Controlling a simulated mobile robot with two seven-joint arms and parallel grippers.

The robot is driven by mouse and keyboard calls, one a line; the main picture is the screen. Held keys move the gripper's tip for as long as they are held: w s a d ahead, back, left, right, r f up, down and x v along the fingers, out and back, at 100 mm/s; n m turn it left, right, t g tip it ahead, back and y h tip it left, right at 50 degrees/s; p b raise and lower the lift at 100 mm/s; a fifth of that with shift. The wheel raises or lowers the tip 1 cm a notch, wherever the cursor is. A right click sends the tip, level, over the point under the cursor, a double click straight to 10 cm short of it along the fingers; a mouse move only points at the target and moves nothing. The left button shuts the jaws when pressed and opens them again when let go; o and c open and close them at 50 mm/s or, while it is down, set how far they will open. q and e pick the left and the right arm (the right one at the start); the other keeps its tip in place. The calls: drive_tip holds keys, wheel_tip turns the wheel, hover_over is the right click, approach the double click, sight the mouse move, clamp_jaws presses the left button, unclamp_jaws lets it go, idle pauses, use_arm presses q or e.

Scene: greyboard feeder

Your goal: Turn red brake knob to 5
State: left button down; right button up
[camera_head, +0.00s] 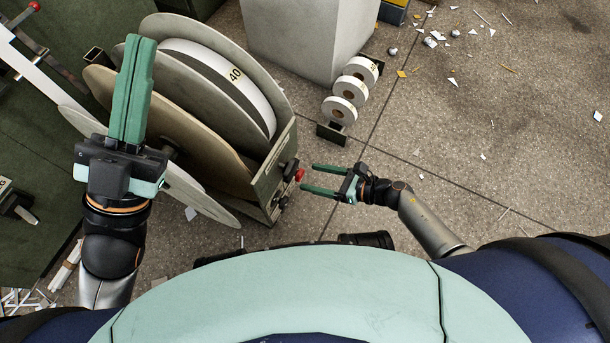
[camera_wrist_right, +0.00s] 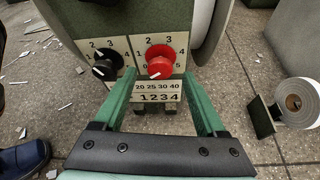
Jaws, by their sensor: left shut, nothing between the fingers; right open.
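The red brake knob (camera_wrist_right: 160,58) sits on the end panel of the feeder, inside a white dial plate numbered around it. A white mark shows at its lower left, but the exact reading is hard to tell. The knob is also in the head view (camera_head: 299,174). My right gripper (camera_head: 308,178) is open, its green fingers pointing at the panel. In the right wrist view, the knob lies just ahead of the fingertips (camera_wrist_right: 158,77), between their lines; contact is not visible. My left gripper (camera_head: 139,42) is shut and empty, raised in front of the reels.
A black knob (camera_wrist_right: 106,65) with its own dial sits left of the red one. A number strip (camera_wrist_right: 157,90) is below. Large reels (camera_head: 215,80) fill the feeder. Small white rolls (camera_head: 345,100) stand on the floor beside a grey block (camera_head: 305,35).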

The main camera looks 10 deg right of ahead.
sight(303, 175)
drive_tip(key=shift+b+x, duration=0.4)
drive_tip(key=shift+x, duration=1.3)
clamp_jaws()
